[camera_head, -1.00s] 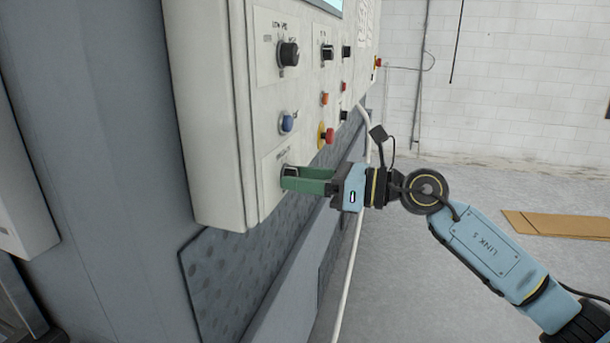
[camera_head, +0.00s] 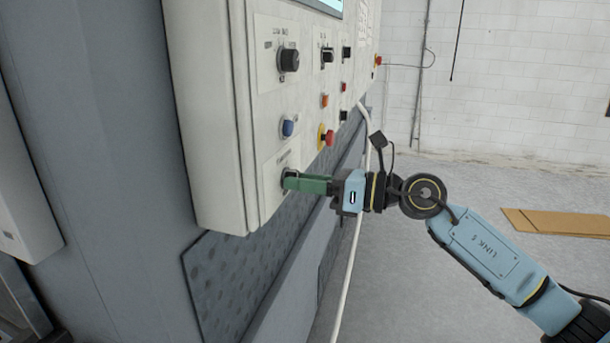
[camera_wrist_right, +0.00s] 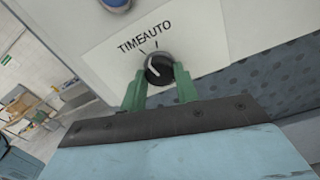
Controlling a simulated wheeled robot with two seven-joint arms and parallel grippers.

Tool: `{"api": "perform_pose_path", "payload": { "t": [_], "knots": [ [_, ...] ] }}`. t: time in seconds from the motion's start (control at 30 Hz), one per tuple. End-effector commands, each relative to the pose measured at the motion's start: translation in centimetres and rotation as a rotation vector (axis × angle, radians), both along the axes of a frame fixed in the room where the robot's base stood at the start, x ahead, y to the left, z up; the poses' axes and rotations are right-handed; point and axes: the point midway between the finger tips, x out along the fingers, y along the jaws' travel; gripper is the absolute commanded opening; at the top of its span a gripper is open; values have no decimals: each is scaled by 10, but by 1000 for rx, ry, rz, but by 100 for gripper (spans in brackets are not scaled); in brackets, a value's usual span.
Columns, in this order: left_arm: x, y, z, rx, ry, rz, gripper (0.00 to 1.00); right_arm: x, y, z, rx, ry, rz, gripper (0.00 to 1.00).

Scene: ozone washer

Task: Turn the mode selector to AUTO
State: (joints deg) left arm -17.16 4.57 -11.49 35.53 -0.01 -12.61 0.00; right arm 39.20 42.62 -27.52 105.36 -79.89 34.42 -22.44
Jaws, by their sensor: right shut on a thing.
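The mode selector (camera_wrist_right: 159,69) is a round black knob with a light pointer line on a white plate lettered TIME and AUTO in the right wrist view. Its pointer looks tilted up and to the left, toward the TIME side. In the head view the selector (camera_head: 287,180) is at the lower corner of the control panel, mostly hidden by my fingers. My right gripper (camera_wrist_right: 160,88) has its green fingers on either side of the knob and is shut on it. In the head view, the right gripper (camera_head: 290,182) reaches the panel from the right. My left gripper is not in view.
The control panel (camera_head: 215,120) carries a large black knob (camera_head: 289,60), a blue button (camera_head: 288,126) and a red emergency button (camera_head: 328,138) above the selector. A pale hose (camera_head: 347,262) hangs behind my right gripper.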

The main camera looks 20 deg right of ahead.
Motion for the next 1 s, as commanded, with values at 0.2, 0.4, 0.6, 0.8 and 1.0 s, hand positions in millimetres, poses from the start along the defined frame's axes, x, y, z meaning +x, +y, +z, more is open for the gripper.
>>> {"api": "perform_pose_path", "payload": {
  "t": [0.2, 0.4, 0.6, 0.8, 1.0],
  "knots": [
    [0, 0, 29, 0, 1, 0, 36, 0, 0, 4, 92, 143, 0, 7],
    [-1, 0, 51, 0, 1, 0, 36, -1, 0, 4, 182, 274, 0, 7],
    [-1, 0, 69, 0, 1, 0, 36, -1, 1, 4, 259, 384, -1, 7],
    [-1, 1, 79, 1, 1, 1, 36, -1, 1, 2, 307, 456, -1, 7],
    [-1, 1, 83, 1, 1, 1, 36, -1, 1, 1, 330, 488, 0, 7]
  ]
}}
